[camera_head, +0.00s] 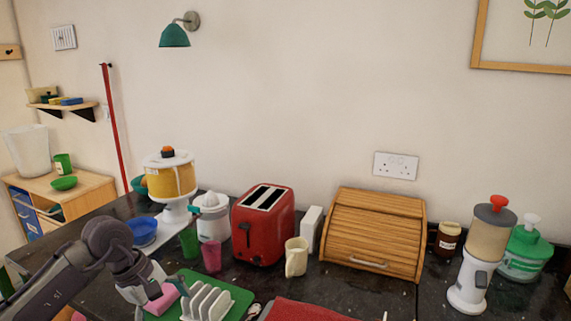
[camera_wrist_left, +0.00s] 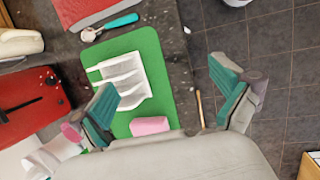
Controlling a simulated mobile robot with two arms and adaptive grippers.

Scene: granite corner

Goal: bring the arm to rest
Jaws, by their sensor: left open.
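My left arm comes in from the left in the head view, and its gripper (camera_head: 155,292) hangs over the counter by the green board. In the left wrist view the gripper (camera_wrist_left: 165,85) has its two teal-padded fingers wide apart, with nothing held between them. Below it lie the green board (camera_wrist_left: 160,60), a white rack (camera_wrist_left: 125,75) and a pink block (camera_wrist_left: 149,126) on the board. In the head view the pink block (camera_head: 161,300) is partly covered by the gripper. My right gripper is in neither view.
A pink cup (camera_head: 211,256), green cup (camera_head: 189,242) and red toaster (camera_head: 263,228) stand close behind the board. A cream mug (camera_head: 296,258) and wooden bread box (camera_head: 374,235) are farther right. Floor tiles show past the counter edge in the wrist view.

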